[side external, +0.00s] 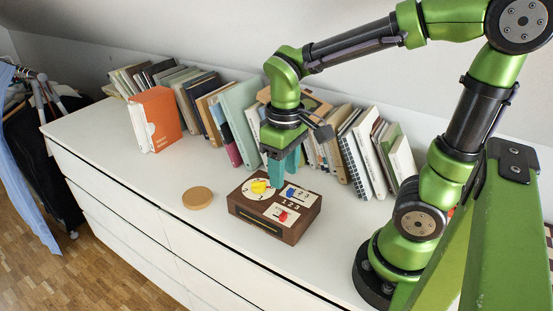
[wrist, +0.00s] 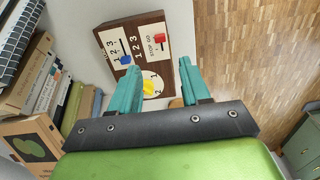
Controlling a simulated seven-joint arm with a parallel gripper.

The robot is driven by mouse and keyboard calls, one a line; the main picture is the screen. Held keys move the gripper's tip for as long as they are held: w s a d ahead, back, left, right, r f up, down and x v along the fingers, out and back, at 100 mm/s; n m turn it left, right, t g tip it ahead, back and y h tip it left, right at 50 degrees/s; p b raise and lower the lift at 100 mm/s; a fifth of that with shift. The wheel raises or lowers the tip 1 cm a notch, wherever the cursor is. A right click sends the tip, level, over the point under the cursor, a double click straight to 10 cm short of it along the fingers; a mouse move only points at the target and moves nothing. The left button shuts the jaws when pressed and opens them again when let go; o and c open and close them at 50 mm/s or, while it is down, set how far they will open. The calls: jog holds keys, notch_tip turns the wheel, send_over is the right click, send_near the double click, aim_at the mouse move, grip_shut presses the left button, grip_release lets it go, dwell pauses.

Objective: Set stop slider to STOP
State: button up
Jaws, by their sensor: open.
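A dark brown wooden box (side external: 262,223) lies on the white dresser top and also shows between and beyond my fingers in the wrist view (wrist: 137,32). Its STOP/GO panel (wrist: 149,48) carries a red slider (wrist: 160,37), which appears nearer the GO end; it also shows in the side view (side external: 282,216). Beside it are a blue slider (wrist: 126,59) on a 1-2-3 panel and a yellow knob (wrist: 149,88) on a round white dial. My gripper (wrist: 158,70) is open and empty, its teal fingers above the dial side of the box, apart from the red slider.
A round wooden disc (side external: 197,198) lies left of the box. A row of books (side external: 240,115) and an orange holder (side external: 157,118) stand along the wall behind. The dresser's front edge drops to a wooden floor (wrist: 235,40). The top is clear around the disc.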

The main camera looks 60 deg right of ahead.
aim_at(283, 214)
notch_tip(283, 214, down, 11)
jog(key=shift+f, duration=0.2)
jog(key=shift+c, duration=0.5)
grip_shut()
